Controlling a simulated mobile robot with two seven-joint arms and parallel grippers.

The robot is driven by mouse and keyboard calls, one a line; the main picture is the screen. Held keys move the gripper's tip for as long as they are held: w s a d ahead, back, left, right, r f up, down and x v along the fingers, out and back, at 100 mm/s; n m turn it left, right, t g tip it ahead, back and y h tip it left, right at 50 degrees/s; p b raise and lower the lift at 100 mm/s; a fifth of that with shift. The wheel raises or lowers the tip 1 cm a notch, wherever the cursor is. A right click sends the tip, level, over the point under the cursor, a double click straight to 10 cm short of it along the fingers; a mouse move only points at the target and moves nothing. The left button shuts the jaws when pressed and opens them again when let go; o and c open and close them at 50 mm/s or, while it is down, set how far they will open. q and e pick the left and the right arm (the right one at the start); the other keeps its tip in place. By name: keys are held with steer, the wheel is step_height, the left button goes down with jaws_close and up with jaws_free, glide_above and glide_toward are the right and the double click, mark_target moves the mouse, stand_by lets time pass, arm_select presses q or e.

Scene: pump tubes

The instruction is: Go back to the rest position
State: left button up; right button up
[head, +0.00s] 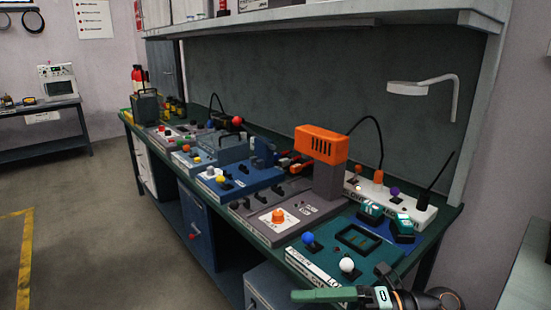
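My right gripper (340,283) comes in at the bottom right corner, over the front right edge of the workbench (450,212). One green finger points left and another dark green finger points up and away. The two fingers stand apart, and I see nothing between them. The gripper is beside the teal board (330,262) with a blue knob (308,238) and a white knob (347,265), partly covering its near right corner. My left gripper is not in view.
A grey board with an orange-topped tower (322,145), a blue board (240,181) and more boards line the bench to the left. A white strip (425,214) lies behind the teal board. A lamp (408,88) hangs above. Open floor (90,220) lies at left.

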steer(key=w+d+f+m+t+h, duration=0.2)
steer(key=f+m+t+h, duration=0.25)
steer(key=m+t, duration=0.55)
steer(key=w+d+f+m+t+h, duration=0.1)
steer(key=d+f+m+t+h, duration=0.35)
steer(key=m, duration=0.95)
steer(key=s+f+m+g+h, duration=0.1)
steer(key=s+f+m+h, duration=0.15)
steer(key=f, duration=0.35)
steer(key=s+f+m+g+h, duration=0.1)
steer(key=s+f+m, duration=0.15)
steer(key=f, duration=0.35)
steer(key=s+f+m+g+h+p, duration=0.1)
steer(key=s+f+m+g, duration=0.35)
steer(key=s+f, duration=0.45)
arm_select(q)
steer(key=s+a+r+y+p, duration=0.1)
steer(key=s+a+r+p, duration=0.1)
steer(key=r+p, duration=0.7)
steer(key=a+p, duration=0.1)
steer(key=p, duration=0.2)
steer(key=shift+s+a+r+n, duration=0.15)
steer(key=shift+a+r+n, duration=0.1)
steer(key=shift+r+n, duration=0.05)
arm_select(e)
steer(key=s+d+r+h, duration=0.1)
steer(key=d+r, duration=0.3)
steer(key=r, duration=0.6)
steer(key=shift+s, duration=0.6)
